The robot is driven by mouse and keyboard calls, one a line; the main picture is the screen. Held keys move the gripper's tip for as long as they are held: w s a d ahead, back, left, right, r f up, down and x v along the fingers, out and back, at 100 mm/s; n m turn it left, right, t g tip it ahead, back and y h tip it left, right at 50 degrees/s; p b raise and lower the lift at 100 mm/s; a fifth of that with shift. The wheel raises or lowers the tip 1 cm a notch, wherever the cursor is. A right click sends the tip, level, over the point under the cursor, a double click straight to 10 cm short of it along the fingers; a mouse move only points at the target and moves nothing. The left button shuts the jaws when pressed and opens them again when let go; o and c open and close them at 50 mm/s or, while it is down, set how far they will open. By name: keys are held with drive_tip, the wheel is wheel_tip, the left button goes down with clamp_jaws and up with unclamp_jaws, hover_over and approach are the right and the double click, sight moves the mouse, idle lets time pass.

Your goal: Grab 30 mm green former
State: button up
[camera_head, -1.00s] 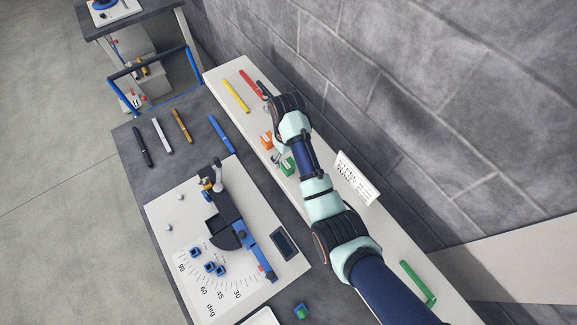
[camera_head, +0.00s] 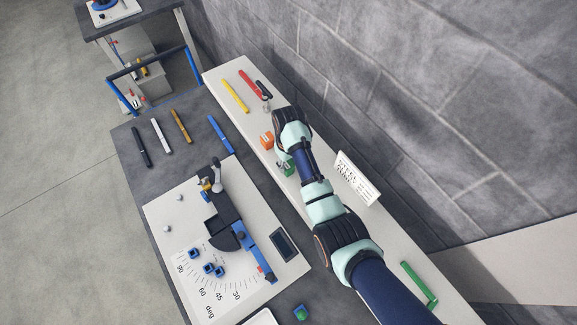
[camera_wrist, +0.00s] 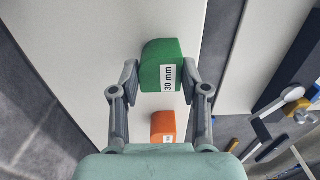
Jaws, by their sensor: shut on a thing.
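The green former (camera_wrist: 160,62) is labelled "30 mm" and stands on the pale shelf in the wrist view. My gripper (camera_wrist: 161,78) has one finger on each side of it and is shut on it. In the head view the green former (camera_head: 289,170) shows only in part at the shelf's near edge, below my wrist. My gripper (camera_head: 281,160) is largely hidden there by the arm. I cannot tell whether the former is clear of the shelf.
An orange former (camera_wrist: 163,124) stands close by, also in the head view (camera_head: 266,140). Yellow (camera_head: 235,96) and red (camera_head: 252,84) strips lie farther along the shelf (camera_head: 385,230). A white sign (camera_head: 357,178) stands near the wall. The bending fixture (camera_head: 228,222) is on the bench beside the shelf.

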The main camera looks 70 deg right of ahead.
drive_tip(key=shift+r, duration=0.1)
wheel_tip(320, 180, up, 8)
drive_tip(key=shift+r+p, duration=0.1)
drive_tip(key=shift+p, duration=0.65)
wheel_tip(320, 180, up, 12)
drive_tip(key=p, duration=1)
hover_over(288, 164)
drive_tip(key=shift+s, duration=0.1)
